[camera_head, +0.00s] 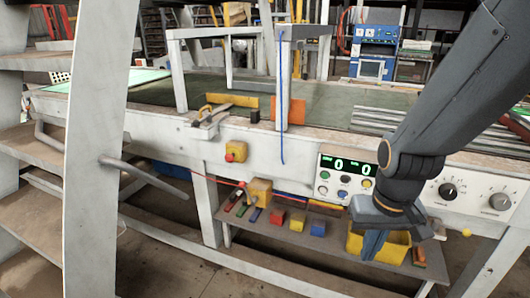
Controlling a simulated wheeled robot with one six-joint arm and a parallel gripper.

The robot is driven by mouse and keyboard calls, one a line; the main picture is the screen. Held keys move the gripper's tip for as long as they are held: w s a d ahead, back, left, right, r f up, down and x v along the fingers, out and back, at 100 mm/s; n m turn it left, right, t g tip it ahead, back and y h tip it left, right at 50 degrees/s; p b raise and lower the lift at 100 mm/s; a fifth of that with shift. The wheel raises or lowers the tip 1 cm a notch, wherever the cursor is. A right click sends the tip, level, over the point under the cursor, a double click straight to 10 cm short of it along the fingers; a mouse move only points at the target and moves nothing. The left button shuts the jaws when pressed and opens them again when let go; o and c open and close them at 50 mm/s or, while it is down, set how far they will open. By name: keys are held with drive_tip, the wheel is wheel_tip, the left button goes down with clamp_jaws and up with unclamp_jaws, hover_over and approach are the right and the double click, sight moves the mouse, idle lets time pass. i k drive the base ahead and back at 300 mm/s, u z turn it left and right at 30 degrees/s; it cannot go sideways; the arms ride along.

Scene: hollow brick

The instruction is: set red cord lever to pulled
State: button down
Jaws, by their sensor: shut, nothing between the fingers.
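A thin red cord (215,180) runs below the front edge of the workbench, sloping down to the right from under the left part of the bench. No separate lever on it can be made out clearly. My gripper (372,245) is at the lower right, pointing down in front of a yellow bin. Its fingers are together, with nothing held. It is well to the right of the cord and apart from it.
A blue cord (282,95) hangs above the bench. A yellow box with a red button (236,152) and a display panel (345,180) are on the bench front. Blocks and a yellow bin (397,250) stand on the low shelf (290,242). A grey bar (145,175) juts out at left.

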sight(243, 184)
drive_tip(key=z, duration=1.6)
drive_tip(key=k, duration=0.95)
drive_tip(key=u, duration=1.15)
drive_tip(key=i, duration=1)
